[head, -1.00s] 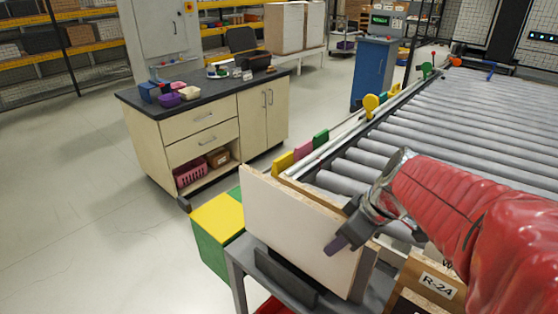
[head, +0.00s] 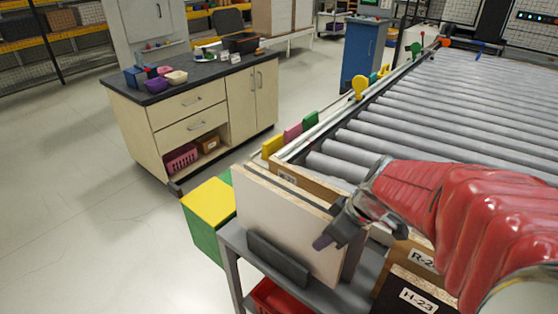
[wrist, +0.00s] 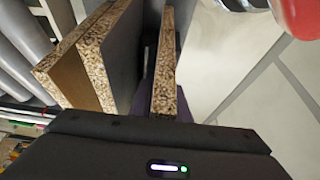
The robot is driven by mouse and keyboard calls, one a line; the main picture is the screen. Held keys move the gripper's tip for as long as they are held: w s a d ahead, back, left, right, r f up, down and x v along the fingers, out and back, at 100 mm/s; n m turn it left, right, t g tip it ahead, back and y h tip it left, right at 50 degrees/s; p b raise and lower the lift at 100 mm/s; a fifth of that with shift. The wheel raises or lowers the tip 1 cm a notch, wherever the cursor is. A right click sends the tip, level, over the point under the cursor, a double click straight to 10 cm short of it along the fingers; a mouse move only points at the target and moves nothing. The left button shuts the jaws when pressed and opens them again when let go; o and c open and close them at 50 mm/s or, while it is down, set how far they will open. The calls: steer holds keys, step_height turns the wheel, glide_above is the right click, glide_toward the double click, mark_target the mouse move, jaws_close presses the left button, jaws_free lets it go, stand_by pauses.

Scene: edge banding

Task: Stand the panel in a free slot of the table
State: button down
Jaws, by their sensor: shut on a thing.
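The panel (head: 285,225) is a white board with a bare chipboard edge. In the head view it stands upright at the near end of the grey table (head: 232,240), behind a dark upright block (head: 278,258). My gripper (head: 335,228) is shut on the panel's near right edge. In the wrist view the panel's chipboard edge (wrist: 165,75) lies between my fingers. The panel's lower edge is hidden behind the dark block, so I cannot tell whether it rests on the table.
Other boards stand beside the panel in the wrist view (wrist: 95,50). Labelled boards (head: 415,298) are at the lower right. A roller conveyor (head: 430,130) lies behind, a yellow-green box (head: 208,210) left, a red bin (head: 275,298) below. The floor at left is clear.

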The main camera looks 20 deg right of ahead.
steer(key=shift+w+f, duration=0.1)
steer(key=shift+f, duration=0.9)
steer(key=c, duration=1.6)
jaws_free()
steer(key=shift+f, duration=0.1)
steer(key=v, duration=1.3)
steer(key=shift+s+d+r, duration=0.1)
steer(key=shift+s+r, duration=0.15)
steer(key=shift+r, duration=0.1)
